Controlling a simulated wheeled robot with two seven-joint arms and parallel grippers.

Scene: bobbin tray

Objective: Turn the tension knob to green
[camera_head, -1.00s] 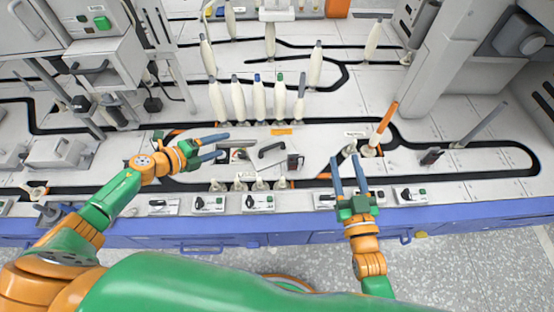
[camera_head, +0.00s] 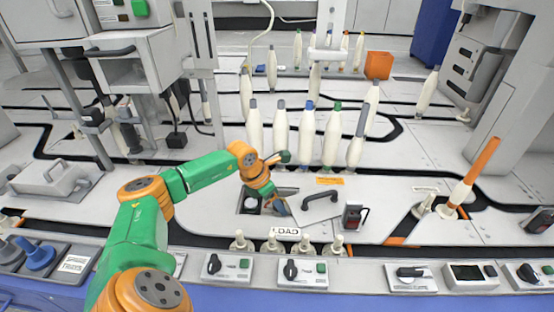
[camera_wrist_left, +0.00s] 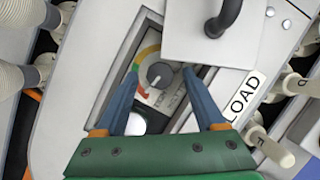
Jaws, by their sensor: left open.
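The tension knob (camera_wrist_left: 158,75) is a small grey round knob on a dial plate, in a recess of the white panel. A coloured arc (camera_wrist_left: 142,58) with green, yellow and orange-red parts curves around its left and upper side. The knob's pointer direction is too small to tell. My left gripper (camera_wrist_left: 160,72) is open, its two blue fingers on either side of the knob, apparently not touching it. In the head view the left gripper (camera_head: 283,182) is over the recess (camera_head: 250,204), and the knob is hidden there. My right gripper is out of view.
A dark handle (camera_head: 320,198) stands right beside the recess. A LOAD label (camera_head: 286,231) and several pegs are in front. A row of bobbins (camera_head: 305,135) stands behind. A switch box (camera_head: 353,215) is to the right.

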